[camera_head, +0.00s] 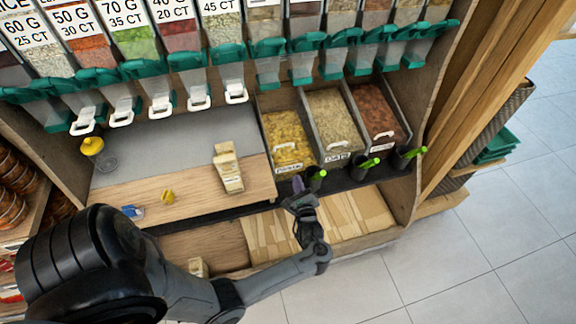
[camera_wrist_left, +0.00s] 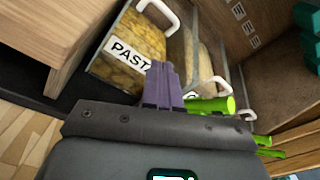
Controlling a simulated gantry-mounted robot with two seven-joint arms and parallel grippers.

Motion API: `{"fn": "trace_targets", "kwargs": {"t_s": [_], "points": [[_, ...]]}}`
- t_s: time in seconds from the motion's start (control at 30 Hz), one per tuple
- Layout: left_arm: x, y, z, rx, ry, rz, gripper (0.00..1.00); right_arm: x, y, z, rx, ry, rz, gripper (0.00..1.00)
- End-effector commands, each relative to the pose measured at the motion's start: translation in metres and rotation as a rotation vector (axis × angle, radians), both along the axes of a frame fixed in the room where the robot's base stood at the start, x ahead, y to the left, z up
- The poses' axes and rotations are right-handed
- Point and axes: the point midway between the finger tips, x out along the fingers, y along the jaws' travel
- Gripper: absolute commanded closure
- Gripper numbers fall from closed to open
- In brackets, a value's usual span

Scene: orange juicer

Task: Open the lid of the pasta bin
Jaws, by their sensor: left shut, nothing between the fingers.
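The pasta bin (camera_head: 287,140) is the leftmost of three clear bins on the shelf in the head view. It is full of yellow pasta. In the left wrist view the pasta bin (camera_wrist_left: 137,40) has a white handle (camera_wrist_left: 160,14) above the "PASTA" label (camera_wrist_left: 128,53), whose end is hidden. My left gripper (camera_head: 298,184) is in front of and below this bin. In the left wrist view its purple fingers (camera_wrist_left: 162,82) are together and empty, pointing at the bin's front. My right gripper is not in view.
Two more bins, of pale grains (camera_head: 336,118) and brown food (camera_head: 376,112), stand to the right. Green-handled scoops in dark cups (camera_head: 364,167) line the ledge in front. A wooden counter (camera_head: 200,194) with small items is at the left. Dispensers (camera_head: 226,70) hang above.

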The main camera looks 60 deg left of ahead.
Motion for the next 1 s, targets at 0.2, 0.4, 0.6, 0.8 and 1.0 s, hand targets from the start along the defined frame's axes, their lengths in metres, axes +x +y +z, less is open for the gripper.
{"fn": "trace_targets", "kwargs": {"t_s": [0.2, 0.4, 0.6, 0.8, 1.0], "points": [[-0.006, -0.01, -0.012, 0.315, 0.333, 0.099, 1.0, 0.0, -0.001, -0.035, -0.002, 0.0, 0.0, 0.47], [-0.007, -0.011, -0.007, 0.413, 0.447, 0.135, 1.0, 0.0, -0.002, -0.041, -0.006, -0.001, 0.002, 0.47], [-0.002, 0.01, -0.002, 0.421, 0.453, 0.138, 1.0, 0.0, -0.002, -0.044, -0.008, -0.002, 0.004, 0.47], [0.008, 0.045, 0.004, 0.419, 0.45, 0.139, 1.0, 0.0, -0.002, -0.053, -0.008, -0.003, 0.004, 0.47], [0.017, 0.078, 0.011, 0.418, 0.45, 0.138, 1.0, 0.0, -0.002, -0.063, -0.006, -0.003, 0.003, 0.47]]}}
